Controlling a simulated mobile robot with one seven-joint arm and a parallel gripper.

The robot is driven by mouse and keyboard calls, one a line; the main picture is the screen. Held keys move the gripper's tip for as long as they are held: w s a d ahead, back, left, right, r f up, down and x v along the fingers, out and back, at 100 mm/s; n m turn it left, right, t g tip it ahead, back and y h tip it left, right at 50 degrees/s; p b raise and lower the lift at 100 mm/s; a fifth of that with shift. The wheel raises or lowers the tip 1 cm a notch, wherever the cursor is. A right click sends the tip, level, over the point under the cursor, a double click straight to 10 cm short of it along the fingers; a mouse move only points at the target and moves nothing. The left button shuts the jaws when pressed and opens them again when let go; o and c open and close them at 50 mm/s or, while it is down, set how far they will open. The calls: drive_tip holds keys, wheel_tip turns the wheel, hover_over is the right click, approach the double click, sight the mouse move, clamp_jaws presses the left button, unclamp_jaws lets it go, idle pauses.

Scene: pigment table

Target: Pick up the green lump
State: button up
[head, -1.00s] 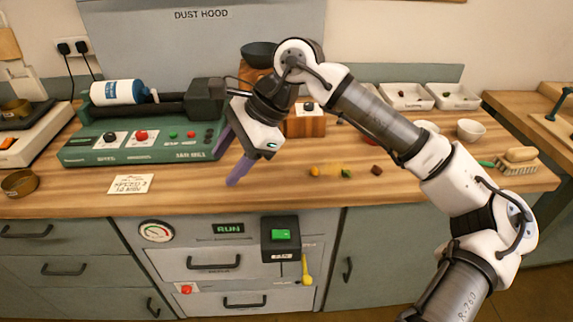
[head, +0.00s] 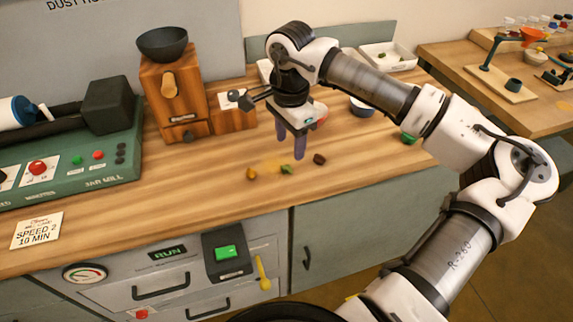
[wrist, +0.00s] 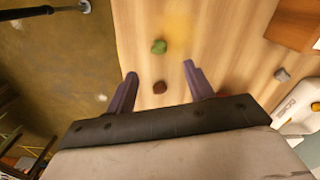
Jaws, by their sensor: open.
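The green lump (head: 286,169) lies on the wooden table, between an orange-yellow lump (head: 251,174) on its left and a dark brown lump (head: 319,159) on its right. My gripper (head: 290,151) is open and empty, with its two purple fingers pointing down just behind the lumps in the head view. In the wrist view, the green lump (wrist: 159,46) appears beyond the fingertips, about midway between them. The brown lump (wrist: 159,87) appears between the fingers (wrist: 160,72), nearer the palm. The exact height above the table is hard to tell.
A yellow smear (head: 270,165) marks the table by the lumps. A wooden grinder (head: 176,95) with a dark bowl stands back left, and the green jar mill (head: 75,190) far left. A white tray (head: 386,55) is behind. The table's front edge is close to the lumps.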

sight(288, 172)
drive_tip(key=shift+s+a+f+p, duration=0.15)
drive_tip(key=shift+f+p, duration=0.5)
drive_tip(key=shift+f, duration=1.05)
drive_tip(key=shift+s+a+f+p, duration=0.1)
drive_tip(key=shift+f+p, duration=0.5)
drive_tip(key=shift+f, duration=1.05)
drive_tip(key=c, duration=1)
drive_tip(key=shift+c, duration=0.2)
drive_tip(key=shift+r, duration=0.15)
